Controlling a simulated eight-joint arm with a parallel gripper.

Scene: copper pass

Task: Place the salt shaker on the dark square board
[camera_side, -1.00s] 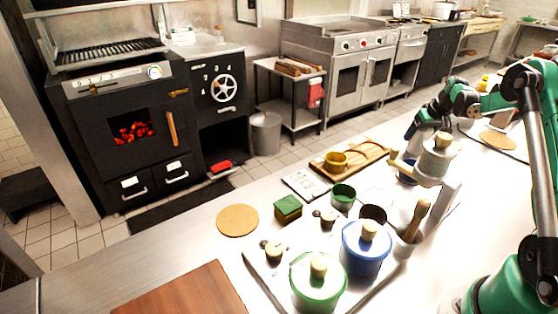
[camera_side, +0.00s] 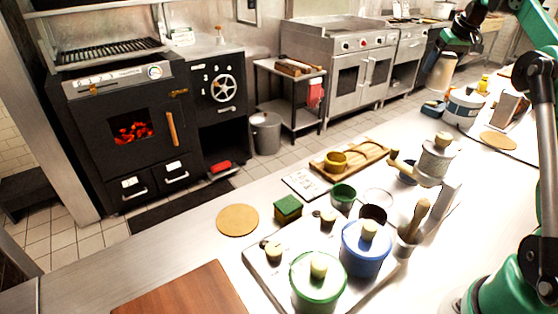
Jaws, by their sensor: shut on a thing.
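My gripper (camera_side: 446,52) is at the upper right, raised above the far part of the counter. It is shut on a pale cylinder with a dark upper part, which I take for the salt shaker (camera_side: 439,74); it hangs slightly tilted, clear of the counter. Its top is hidden by the fingers. A reddish-brown wooden board (camera_side: 190,292) with straight edges lies at the bottom left, cut off by the frame; it is the closest match to the dark square board. No objects show on its visible part.
A tray (camera_side: 262,270) with green-trimmed (camera_side: 318,285) and blue (camera_side: 365,250) lidded pots stands front centre. A pestle in a mortar (camera_side: 411,232), a grey lidded canister (camera_side: 437,158) and a white pot (camera_side: 464,106) stand to the right. A round cork mat (camera_side: 237,220) lies left, with bare counter around it.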

